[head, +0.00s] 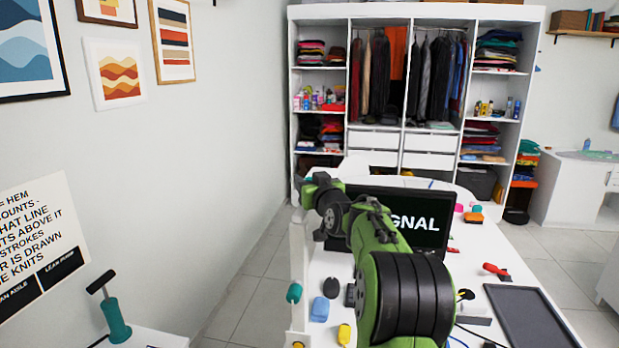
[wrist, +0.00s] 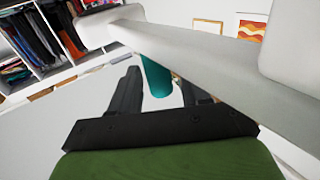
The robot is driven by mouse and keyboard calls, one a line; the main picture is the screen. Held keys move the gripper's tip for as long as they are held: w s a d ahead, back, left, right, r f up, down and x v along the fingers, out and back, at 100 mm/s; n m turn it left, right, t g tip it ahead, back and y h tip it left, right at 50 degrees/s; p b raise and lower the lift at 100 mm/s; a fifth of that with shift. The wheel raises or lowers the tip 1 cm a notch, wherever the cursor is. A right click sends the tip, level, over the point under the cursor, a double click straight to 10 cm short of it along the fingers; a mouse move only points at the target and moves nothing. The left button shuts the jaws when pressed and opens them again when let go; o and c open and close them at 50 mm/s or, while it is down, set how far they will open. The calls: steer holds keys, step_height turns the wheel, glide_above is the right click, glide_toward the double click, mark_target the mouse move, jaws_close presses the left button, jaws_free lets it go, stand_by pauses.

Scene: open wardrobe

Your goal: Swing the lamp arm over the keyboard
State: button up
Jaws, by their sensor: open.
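In the wrist view a thick white bar (wrist: 190,62), which looks like the lamp arm, slants across the picture above my gripper (wrist: 161,84). A teal cylinder (wrist: 157,76), like a grip, stands between my two dark fingers, which are apart on either side of it. I cannot tell whether either finger touches it. In the head view my gripper (head: 312,186) is at the left of the monitor (head: 405,217), above the desk's far left part. A rounded white piece (head: 354,167) shows just behind it. I cannot make out the keyboard; my arm covers the desk's middle.
The white desk (head: 322,330) holds a blue block (head: 320,309), a yellow item (head: 344,334), a red-handled tool (head: 495,270) and a dark tray (head: 530,315). A teal-handled tool (head: 115,320) stands at lower left. An open wardrobe (head: 420,12) stands behind. Floor (head: 240,305) shows left of the desk.

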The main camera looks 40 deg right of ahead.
steer(key=shift+s, duration=0.1)
jaws_close()
stand_by(0.4)
steer(key=s+d+m+g+h+b, duration=0.1)
steer(key=s+m+g+h+b, duration=0.6)
steer(key=s+h+b, duration=0.1)
steer(key=shift+s+d+h+b, duration=0.15)
steer(key=shift+h+b, duration=0.15)
steer(key=shift+b, duration=0.05)
steer(key=shift+s+f, duration=0.1)
steer(key=shift+s, duration=0.05)
stand_by(0.6)
jaws_free()
